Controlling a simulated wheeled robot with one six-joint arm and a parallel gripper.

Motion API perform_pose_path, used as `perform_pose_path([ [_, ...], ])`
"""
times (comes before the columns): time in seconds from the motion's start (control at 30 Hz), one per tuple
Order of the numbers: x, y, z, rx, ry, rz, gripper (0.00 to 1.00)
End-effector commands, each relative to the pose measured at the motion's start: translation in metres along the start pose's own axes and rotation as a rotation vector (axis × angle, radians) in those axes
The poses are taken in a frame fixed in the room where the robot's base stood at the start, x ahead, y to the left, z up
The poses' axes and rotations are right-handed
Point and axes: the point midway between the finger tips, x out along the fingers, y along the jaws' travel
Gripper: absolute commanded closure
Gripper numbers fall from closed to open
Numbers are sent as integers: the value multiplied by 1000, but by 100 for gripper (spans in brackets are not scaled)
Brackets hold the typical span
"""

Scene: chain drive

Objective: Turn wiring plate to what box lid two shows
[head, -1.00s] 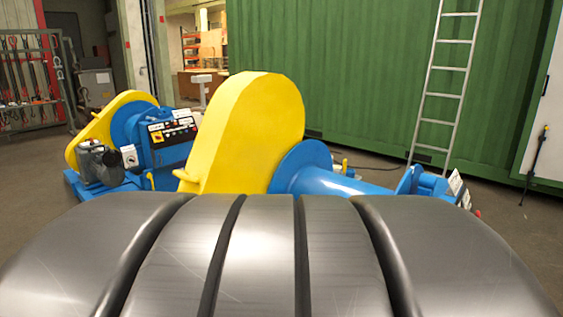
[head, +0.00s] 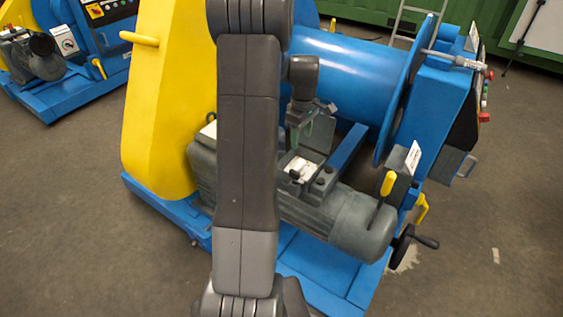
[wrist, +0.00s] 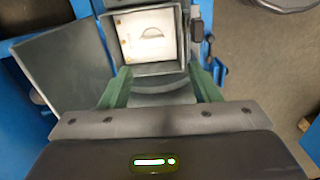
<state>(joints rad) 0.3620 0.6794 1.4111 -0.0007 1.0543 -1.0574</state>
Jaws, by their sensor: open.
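The wiring plate (wrist: 133,35) is a pale plate with a small curved mark, inside an open grey box in the wrist view. It also shows as a white patch (head: 299,168) on the grey motor (head: 335,217) in the head view. A dark flat panel, apparently the box's open lid (wrist: 66,72), stands out to the left in the wrist view; no marking on it is readable. My gripper (wrist: 163,88) is open and empty, its green fingers apart at the near side of the box. In the head view my gripper (head: 298,137) points down above the box.
A yellow guard (head: 160,100) stands left of the motor and a blue drum (head: 345,80) behind it. A handwheel (head: 405,243) and yellow levers (head: 388,184) are to the right. A second blue machine (head: 60,95) stands far left. The floor (head: 70,220) at left is clear.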

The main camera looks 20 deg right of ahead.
Motion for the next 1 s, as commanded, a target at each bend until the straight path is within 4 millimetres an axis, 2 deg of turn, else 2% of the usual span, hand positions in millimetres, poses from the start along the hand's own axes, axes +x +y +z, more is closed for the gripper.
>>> perform_pose_path([
  [0.03, 9, 8, 0, -12, 1, 1, 44],
  [0.1, 12, 14, 0, -26, 2, 2, 44],
  [0.27, 24, 16, 0, -34, 1, 0, 44],
  [0.37, 40, 16, 0, -34, 1, 0, 44],
  [0.7, 112, 16, 0, -33, 1, 0, 44],
  [0.8, 128, 15, 0, -33, 1, 0, 44],
  [1.0, 146, 16, -1, -33, 2, 2, 44],
])
